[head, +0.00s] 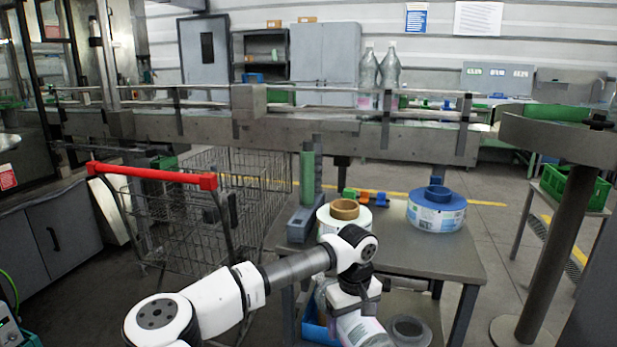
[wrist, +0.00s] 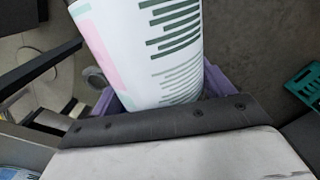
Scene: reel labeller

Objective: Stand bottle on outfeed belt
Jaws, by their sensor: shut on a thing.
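My gripper (head: 355,302) is low at the front of the head view, near the front edge of the small table. It is shut on a bottle (head: 362,329) with a pale label, partly cut off by the bottom edge. In the wrist view the held bottle (wrist: 165,45) shows a white label with pink and dark green stripes, between purple fingers (wrist: 160,98). The outfeed belt (head: 420,127) is a grey conveyor with side rails, running across behind the table. Two clear bottles (head: 379,75) stand upright on it; my gripper is well in front of and below it.
The table (head: 450,258) holds a white reel with a brown core (head: 345,211), a blue-cored reel (head: 437,211), small coloured blocks (head: 368,197) and a green post (head: 307,175). A wire cart (head: 185,205) stands left. A dark post with a round top (head: 560,235) stands right.

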